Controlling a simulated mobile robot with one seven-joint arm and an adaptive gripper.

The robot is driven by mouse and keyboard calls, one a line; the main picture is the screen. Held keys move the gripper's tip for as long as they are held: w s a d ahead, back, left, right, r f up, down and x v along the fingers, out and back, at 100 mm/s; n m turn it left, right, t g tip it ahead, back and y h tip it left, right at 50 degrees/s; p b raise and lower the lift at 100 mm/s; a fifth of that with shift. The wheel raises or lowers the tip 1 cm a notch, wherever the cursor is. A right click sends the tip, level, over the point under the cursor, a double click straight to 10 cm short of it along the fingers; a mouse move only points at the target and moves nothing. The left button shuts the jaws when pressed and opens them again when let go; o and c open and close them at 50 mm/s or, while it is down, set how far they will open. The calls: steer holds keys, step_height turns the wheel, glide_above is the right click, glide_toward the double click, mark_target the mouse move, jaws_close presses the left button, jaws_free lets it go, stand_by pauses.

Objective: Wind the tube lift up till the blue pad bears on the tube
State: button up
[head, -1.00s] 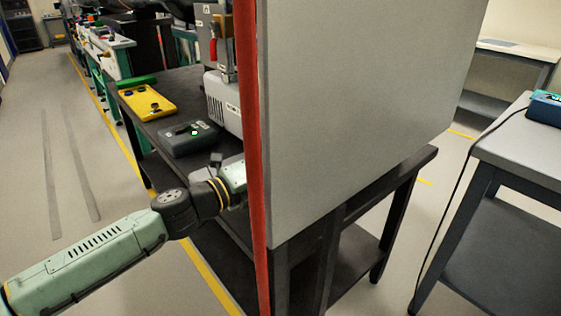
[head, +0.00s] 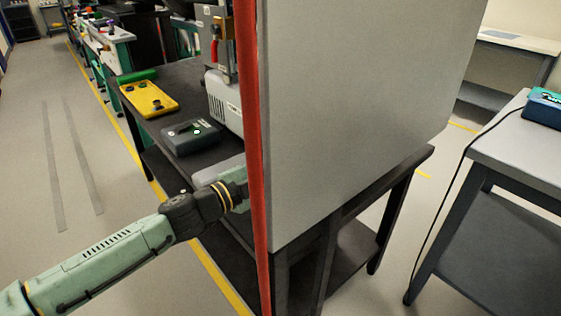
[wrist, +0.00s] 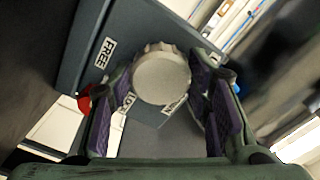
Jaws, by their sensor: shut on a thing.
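In the wrist view my gripper (wrist: 163,88) has its purple-padded fingers on either side of a round, ridged silver knob (wrist: 160,72), and it is shut on it. The knob stands in front of a dark blue-grey plate (wrist: 128,30) with a "FREE" label. A second label beneath the knob is partly covered. In the head view my gripper is hidden behind the large grey panel. I cannot make out the blue pad or the tube in either view.
The grey panel (head: 360,110) with a red edge (head: 249,130) blocks much of the head view. On the dark bench are a grey control box (head: 188,138) with a green light and a yellow tray (head: 148,98). A grey table (head: 520,150) stands at right.

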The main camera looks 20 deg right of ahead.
steer(key=n+p, duration=0.3)
steer(key=n, duration=0.2)
steer(key=shift+r+n, duration=0.1)
steer(key=shift+n, duration=0.2)
steer(key=n+p, duration=0.3)
steer(key=n, duration=0.2)
steer(key=n+p, duration=0.3)
steer(key=n, duration=0.2)
steer(key=shift+s+n, duration=0.1)
steer(key=shift+n, duration=0.3)
steer(key=shift+n+p, duration=1)
steer(key=shift+n, duration=1.1)
steer(key=shift+f, duration=0.2)
steer(key=o, duration=1.1)
steer(key=shift+o, duration=0.2)
steer(key=v, duration=1.2)
steer(key=shift+s+r, duration=0.1)
